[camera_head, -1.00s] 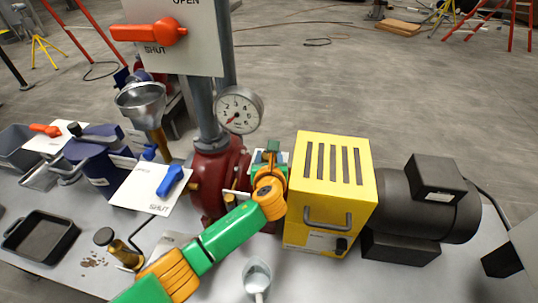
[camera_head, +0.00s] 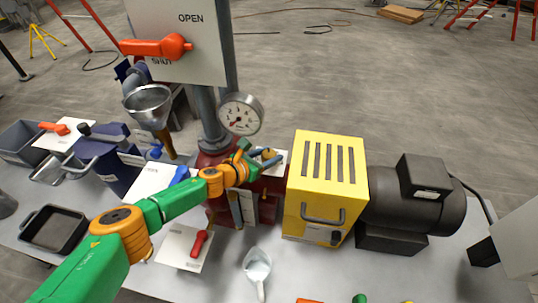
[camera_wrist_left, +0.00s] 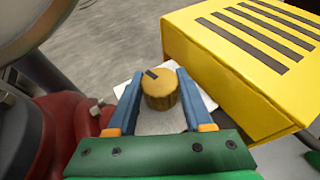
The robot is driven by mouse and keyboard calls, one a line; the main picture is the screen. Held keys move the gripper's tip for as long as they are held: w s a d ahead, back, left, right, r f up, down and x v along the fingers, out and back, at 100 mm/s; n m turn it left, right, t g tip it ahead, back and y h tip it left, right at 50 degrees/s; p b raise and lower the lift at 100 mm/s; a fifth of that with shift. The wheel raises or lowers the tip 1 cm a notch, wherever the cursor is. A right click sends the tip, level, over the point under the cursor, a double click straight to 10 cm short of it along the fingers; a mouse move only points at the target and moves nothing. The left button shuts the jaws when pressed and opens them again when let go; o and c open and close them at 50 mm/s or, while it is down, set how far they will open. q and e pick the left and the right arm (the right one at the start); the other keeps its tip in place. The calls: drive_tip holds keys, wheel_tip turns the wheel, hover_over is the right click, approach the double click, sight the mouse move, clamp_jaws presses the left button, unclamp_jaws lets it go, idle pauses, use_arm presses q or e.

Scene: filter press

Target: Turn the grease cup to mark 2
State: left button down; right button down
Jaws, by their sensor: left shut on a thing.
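The grease cup is a round brass knob (camera_wrist_left: 160,96) with a dark pointer line on its top, seen in the left wrist view. It sits over a white plate (camera_wrist_left: 205,100) beside the yellow guard; no numbers on the plate can be read. My left gripper (camera_wrist_left: 160,76) has its blue fingers on both sides of the cup and is shut on it. My right gripper is not in view.
The yellow guard (camera_head: 325,180) stands close right of the cup, with a black motor (camera_head: 415,200) beyond. A pressure gauge (camera_head: 241,114) stands just behind.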

sight(265, 156)
use_arm(q)
drive_tip(key=shift+m+g+h+b, duration=0.3)
drive_tip(key=shift+m+h, duration=0.2)
drive_tip(key=shift+c, duration=1.5)
unclamp_jaws()
drive_tip(key=p+v, duration=0.2)
drive_tip(key=v, duration=0.4)
drive_tip(key=shift+w, duration=0.1)
drive_tip(key=shift+s+a+r, duration=0.25)
drive_tip(key=shift+s+a, duration=0.15)
drive_tip(key=shift+a, duration=0.05)
drive_tip(key=shift+p, duration=0.3)
